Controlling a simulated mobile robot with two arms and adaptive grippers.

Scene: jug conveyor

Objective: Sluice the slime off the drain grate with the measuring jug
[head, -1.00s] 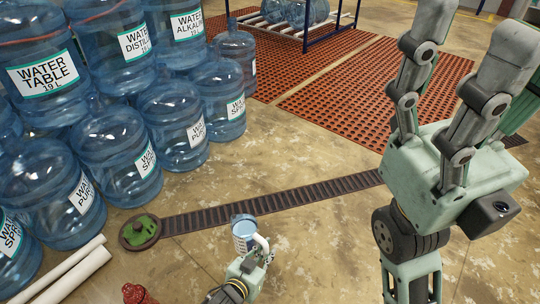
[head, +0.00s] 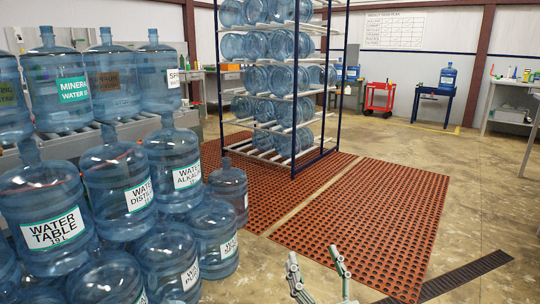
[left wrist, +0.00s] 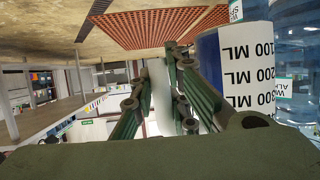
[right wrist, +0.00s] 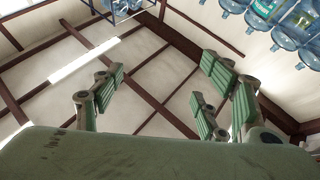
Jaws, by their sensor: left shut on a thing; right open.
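The measuring jug (left wrist: 240,70) shows in the left wrist view as a blue and white body with printed ML marks, right of my left gripper (left wrist: 158,85). That gripper is shut on a pale upright part that looks like the jug's handle (left wrist: 160,100). The head view now shows neither the jug nor my left gripper. My right gripper (head: 316,266) shows at the bottom edge of the head view, open and empty; its spread fingers also show in the right wrist view (right wrist: 155,88). The round drain grate and its green slime are out of view.
Stacked blue water bottles (head: 120,185) fill the left. Part of the dark drain channel (head: 470,275) shows at lower right. Red perforated mats (head: 365,215) lie on the floor below a bottle rack (head: 293,140). A red cart (head: 380,98) stands far back.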

